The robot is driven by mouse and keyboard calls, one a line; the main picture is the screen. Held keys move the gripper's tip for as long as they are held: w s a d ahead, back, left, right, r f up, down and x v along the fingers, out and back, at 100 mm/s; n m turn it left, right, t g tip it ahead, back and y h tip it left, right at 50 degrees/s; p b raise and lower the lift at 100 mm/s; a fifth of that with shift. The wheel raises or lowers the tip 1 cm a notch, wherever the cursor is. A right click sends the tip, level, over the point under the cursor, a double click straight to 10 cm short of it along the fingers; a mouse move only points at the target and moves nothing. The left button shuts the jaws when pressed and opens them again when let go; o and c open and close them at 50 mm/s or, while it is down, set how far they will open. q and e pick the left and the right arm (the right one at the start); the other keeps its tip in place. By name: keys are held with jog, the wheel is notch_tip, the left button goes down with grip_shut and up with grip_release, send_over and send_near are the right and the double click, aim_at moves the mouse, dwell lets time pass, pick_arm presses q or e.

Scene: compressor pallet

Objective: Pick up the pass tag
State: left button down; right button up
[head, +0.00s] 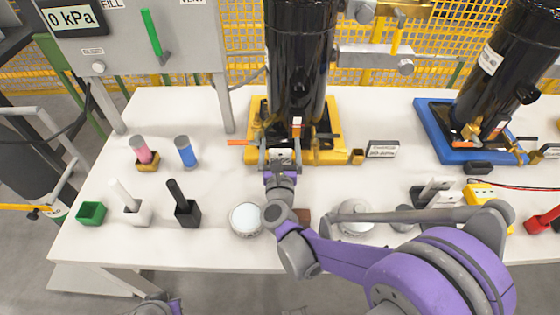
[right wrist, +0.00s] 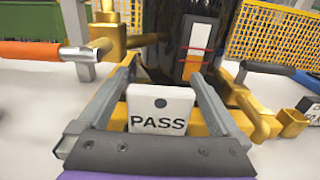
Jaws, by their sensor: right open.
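The pass tag (right wrist: 161,110) is a small white plate with a dark round hole and the word PASS, facing the camera in the right wrist view. It stands in front of the yellow base of a black cylinder. In the head view the tag (head: 281,155) is small and partly covered by my gripper. My right gripper (head: 279,150) is open, with one finger on each side of the tag. In the right wrist view its fingers (right wrist: 160,98) show gaps beside the tag. Only a small part of my left arm shows at the bottom edge of the head view; its gripper is not seen.
The yellow base (head: 327,152) has an orange-handled valve (right wrist: 42,52) and a black-handled one (right wrist: 265,68) beside the fingers. A blue base (head: 440,150) with another black cylinder stands right. Small holders and round white discs (head: 246,219) stand along the front of the white table (head: 215,105).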

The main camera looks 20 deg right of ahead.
jog(key=shift+w+d, duration=0.1)
jog(key=shift+w, duration=0.1)
jog(key=c, duration=1.2)
jog(key=shift+r, duration=0.2)
